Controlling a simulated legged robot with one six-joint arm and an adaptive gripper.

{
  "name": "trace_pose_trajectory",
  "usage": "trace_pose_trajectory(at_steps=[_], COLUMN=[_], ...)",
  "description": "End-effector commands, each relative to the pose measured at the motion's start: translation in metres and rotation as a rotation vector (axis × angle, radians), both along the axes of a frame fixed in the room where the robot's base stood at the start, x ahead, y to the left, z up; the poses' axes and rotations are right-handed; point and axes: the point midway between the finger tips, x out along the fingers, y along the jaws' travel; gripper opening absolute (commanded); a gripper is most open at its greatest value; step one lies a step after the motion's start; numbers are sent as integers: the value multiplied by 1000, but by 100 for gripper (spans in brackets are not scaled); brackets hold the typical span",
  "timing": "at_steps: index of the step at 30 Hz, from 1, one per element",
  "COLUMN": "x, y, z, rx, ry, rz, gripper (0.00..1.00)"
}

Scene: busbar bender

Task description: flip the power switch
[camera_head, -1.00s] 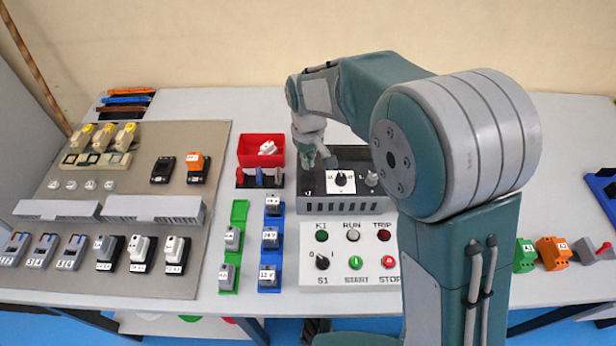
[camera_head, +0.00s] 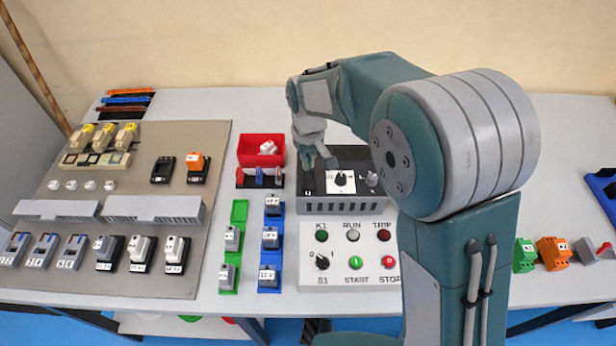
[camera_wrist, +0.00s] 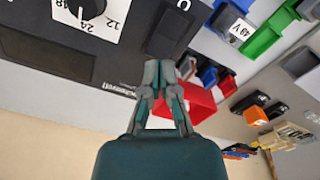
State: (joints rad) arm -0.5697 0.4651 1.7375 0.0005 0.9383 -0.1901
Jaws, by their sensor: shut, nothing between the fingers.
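A dark grey box (camera_head: 365,205) with a white-faced dial (camera_head: 341,181) stands at the middle of the table. A black rocker-like switch (camera_wrist: 168,36) shows on the box in the wrist view, near its edge, with a white mark beside each end. I cannot tell which way it is tilted. My gripper (camera_wrist: 163,70) is shut and empty, its fingertips at the near end of this switch in the wrist view. I cannot tell whether they touch it. In the head view my gripper (camera_head: 320,163) is over the left end of the box, and the switch is hidden.
A red bin (camera_head: 248,160) stands close left of the box. A white panel (camera_head: 338,285) with lamps, buttons and a knob lies in front. Green and blue rails (camera_head: 240,212) with small modules are to the left, beside a large component board (camera_head: 130,185).

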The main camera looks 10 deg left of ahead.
Motion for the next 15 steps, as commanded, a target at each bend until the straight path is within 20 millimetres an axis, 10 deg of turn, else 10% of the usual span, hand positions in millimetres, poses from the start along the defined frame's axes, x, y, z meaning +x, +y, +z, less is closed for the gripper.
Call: trace_pose_trajectory(at_steps=[15], x=[0], y=[0], z=[-7], rx=[-1], ry=[1], rz=[0], gripper=[0])
